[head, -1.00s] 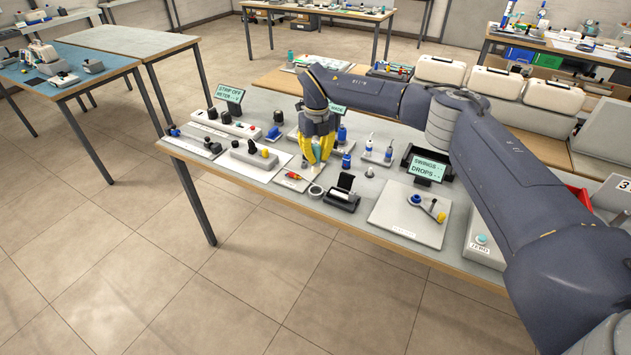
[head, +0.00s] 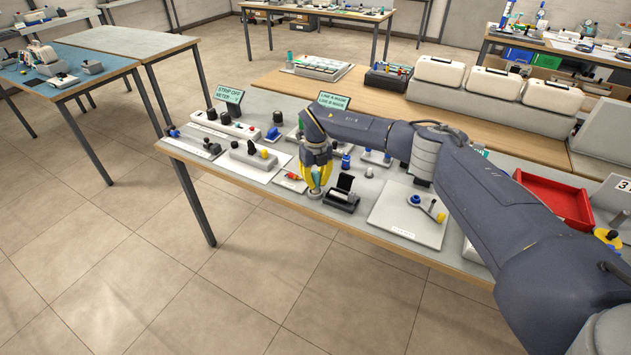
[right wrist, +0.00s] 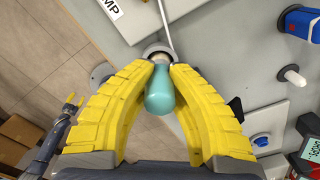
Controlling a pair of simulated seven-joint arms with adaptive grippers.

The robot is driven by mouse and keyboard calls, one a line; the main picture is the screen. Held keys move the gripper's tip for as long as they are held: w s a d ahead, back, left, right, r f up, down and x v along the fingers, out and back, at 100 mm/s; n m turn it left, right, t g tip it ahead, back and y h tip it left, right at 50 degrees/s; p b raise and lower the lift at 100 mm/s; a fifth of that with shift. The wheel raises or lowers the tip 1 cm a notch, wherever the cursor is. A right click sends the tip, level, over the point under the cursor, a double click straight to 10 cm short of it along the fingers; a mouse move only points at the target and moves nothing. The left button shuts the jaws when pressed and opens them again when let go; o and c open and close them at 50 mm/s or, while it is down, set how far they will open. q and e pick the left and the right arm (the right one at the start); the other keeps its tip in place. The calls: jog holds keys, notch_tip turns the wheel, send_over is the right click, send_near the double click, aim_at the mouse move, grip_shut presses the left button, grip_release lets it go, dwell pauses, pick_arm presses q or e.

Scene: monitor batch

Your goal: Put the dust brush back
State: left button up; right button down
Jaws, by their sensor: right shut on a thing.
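My right gripper (head: 315,188) is low over the front edge of the bench, with its yellow fingers pointing down. In the right wrist view its fingers (right wrist: 164,68) are closed around the dust brush (right wrist: 160,92), whose rounded teal handle shows between them. The brush's far, pale end is at a round grey-rimmed holder (right wrist: 153,48) below the fingertips. I cannot tell how deep the end sits in it.
A black stand with a white roll (head: 341,199) is close to the right of the gripper. A grey plate with knobs (head: 404,230) lies farther right. A small red and yellow item (head: 293,176) is to the left. The floor beyond the front edge is clear.

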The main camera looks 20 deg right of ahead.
dwell(0.3)
jog(key=c, duration=1.4)
grip_release()
jog(key=shift+f, duration=0.15)
jog(key=shift+c, duration=0.2)
